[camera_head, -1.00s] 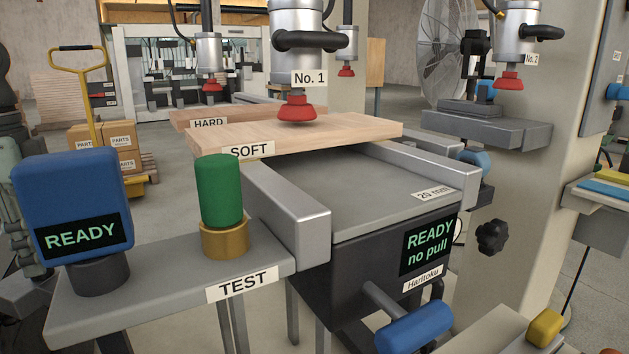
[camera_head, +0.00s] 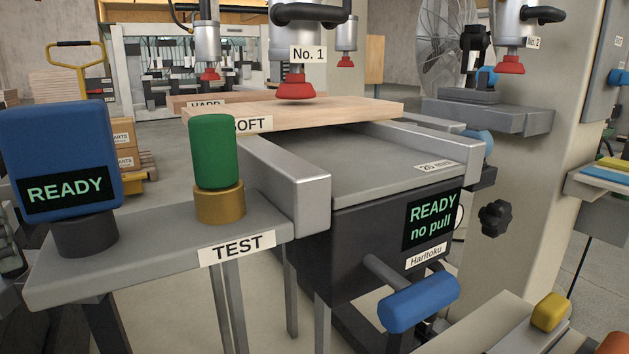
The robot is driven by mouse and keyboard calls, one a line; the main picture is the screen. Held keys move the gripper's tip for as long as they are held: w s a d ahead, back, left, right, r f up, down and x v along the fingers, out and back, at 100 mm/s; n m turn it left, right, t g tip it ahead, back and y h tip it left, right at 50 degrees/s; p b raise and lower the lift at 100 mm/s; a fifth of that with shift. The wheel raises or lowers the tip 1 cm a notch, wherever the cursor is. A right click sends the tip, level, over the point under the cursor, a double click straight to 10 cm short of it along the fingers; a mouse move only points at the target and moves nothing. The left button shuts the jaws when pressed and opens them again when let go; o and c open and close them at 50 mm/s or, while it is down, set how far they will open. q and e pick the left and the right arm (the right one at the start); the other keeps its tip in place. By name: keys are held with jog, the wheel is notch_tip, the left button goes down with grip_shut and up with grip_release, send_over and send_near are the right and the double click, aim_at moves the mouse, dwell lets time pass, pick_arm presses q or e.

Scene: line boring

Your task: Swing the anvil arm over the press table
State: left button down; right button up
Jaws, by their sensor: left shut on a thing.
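The press table (camera_head: 395,168) is a flat grey plate marked 20 mm between two raised grey rails. No part is labelled as the anvil arm. A grey bracket (camera_head: 520,118) with a stepped block stands right of the table, not over it. A grey arm-like shelf (camera_head: 150,262) marked TEST lies left of the table. It carries a green cylinder (camera_head: 214,150) on a brass base and a blue READY box (camera_head: 60,140). My left gripper (camera_head: 9,243) shows only partly at the left edge, shut; what it holds is hidden. My right gripper is not in view.
A wooden board (camera_head: 330,112) marked SOFT spans the back of the table under press head No. 1 (camera_head: 297,60). A blue handle (camera_head: 418,302) sticks out in front. A black knob (camera_head: 495,218) is on the right column. Open floor shows behind the shelf.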

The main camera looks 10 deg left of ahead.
pick_arm(q)
jog(key=shift+s+d+n, duration=0.15)
jog(key=shift+s+n, duration=0.35)
jog(key=shift+n, duration=0.1)
jog(key=shift+s, duration=0.1)
jog(key=shift+s+d+n+b, duration=0.45)
jog(key=shift+s+n, duration=0.35)
jog(key=shift+n, duration=0.3)
jog(key=shift+s+d, duration=0.55)
jog(key=shift+s, duration=0.25)
jog(key=shift+d, duration=0.15)
